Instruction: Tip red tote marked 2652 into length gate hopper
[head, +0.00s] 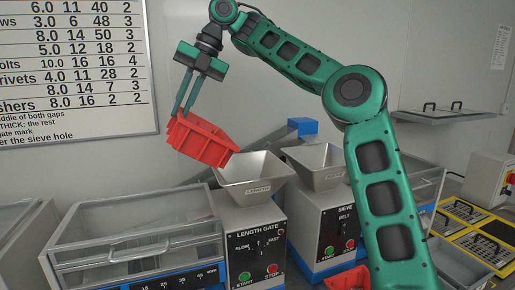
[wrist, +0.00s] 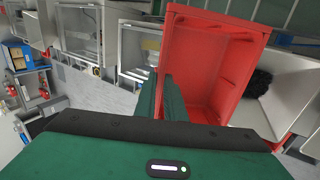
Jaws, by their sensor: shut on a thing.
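My gripper (head: 181,112) is shut on the wall of a red tote (head: 204,143) and holds it up in the air, tilted down to the right. The tote's lower right end is just above and left of the length gate hopper (head: 256,170), a grey funnel labelled LENGTH. In the wrist view the tote (wrist: 205,65) shows its open inside, which looks bare. A dark clump (wrist: 258,83) lies just past its edge, against a pale surface that looks like the hopper. No number is readable on the tote.
The length gate machine (head: 257,240) has START and STOP buttons. A sieve belt hopper (head: 317,165) stands right of it. A clear-lidded case (head: 135,240) is at the left. Part of another red tote (head: 348,279) shows at the bottom. A yellow-edged tray (head: 478,235) is at the right.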

